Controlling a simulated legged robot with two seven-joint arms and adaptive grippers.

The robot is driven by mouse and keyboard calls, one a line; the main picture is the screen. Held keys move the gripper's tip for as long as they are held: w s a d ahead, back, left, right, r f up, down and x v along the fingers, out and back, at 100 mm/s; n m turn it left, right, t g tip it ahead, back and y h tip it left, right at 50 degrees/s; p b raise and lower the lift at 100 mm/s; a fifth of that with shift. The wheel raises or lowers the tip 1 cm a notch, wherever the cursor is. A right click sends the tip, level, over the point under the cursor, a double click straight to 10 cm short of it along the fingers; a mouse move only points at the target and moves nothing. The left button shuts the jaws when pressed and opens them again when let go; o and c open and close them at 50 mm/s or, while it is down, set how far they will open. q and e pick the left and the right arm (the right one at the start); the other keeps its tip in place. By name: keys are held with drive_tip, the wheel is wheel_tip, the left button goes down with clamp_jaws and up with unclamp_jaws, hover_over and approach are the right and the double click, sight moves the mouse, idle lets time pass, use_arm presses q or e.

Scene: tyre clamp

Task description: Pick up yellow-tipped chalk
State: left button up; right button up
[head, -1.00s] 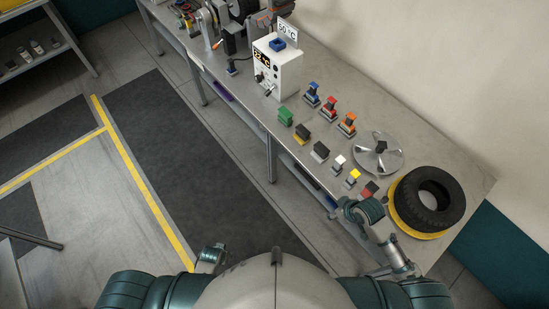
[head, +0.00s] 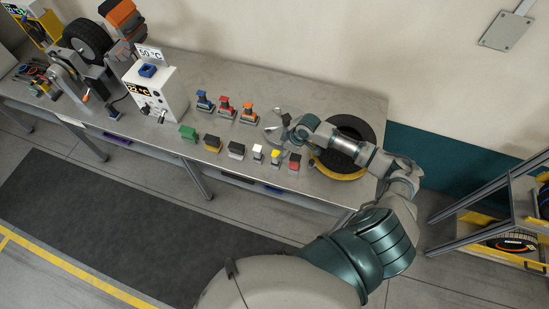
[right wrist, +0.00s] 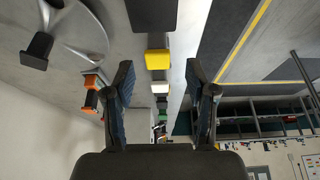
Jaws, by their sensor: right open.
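The yellow-tipped chalk (head: 275,154) stands on the workbench in a row of small coloured blocks, between a white-topped one (head: 257,152) and a red one (head: 294,162). In the right wrist view the yellow tip (right wrist: 158,58) shows beyond and between the fingers. My right gripper (head: 281,127) is over the bench, behind the yellow-tipped chalk and above the silver wheel disc. In the right wrist view the gripper (right wrist: 163,88) is open, with nothing between its fingers. My left gripper is out of view.
On the workbench (head: 222,83), a tyre (head: 352,128) on a yellow ring lies to the right, partly behind my right arm. Blue, red and orange-topped stamps (head: 227,106) stand behind the row. A white display box (head: 155,90) stands left. A shelf (head: 500,205) is at far right.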

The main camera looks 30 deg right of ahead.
sight(274, 159)
drive_tip(key=x, duration=0.3)
drive_tip(key=shift+f, duration=0.4)
drive_tip(key=x, duration=0.2)
drive_tip(key=d+p+x, duration=0.1)
drive_tip(key=x, duration=0.2)
drive_tip(key=shift+w+f, duration=0.15)
drive_tip(key=shift+f, duration=0.05)
drive_tip(key=shift+a+f, duration=0.15)
drive_tip(key=shift+a, duration=0.6)
drive_tip(key=shift+a+r, duration=0.1)
drive_tip(key=shift+r, duration=0.1)
drive_tip(key=shift+c, duration=1.2)
drive_tip(key=c, duration=0.8)
drive_tip(key=shift+d+f, duration=0.1)
drive_tip(key=shift+d, duration=0.2)
clamp_jaws()
drive_tip(key=shift+d+f, duration=0.1)
drive_tip(key=shift+d, duration=0.3)
drive_tip(key=shift+r, duration=0.35)
drive_tip(key=r, duration=0.8)
drive_tip(key=shift+a+r+b, duration=0.2)
drive_tip(key=shift+a+b, duration=0.1)
drive_tip(key=shift+b, duration=0.05)
drive_tip(key=shift+r, duration=0.35)
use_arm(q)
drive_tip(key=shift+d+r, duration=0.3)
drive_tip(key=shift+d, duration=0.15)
use_arm(e)
drive_tip(key=shift+w+d+r, duration=0.1)
drive_tip(key=shift+d+r, duration=0.05)
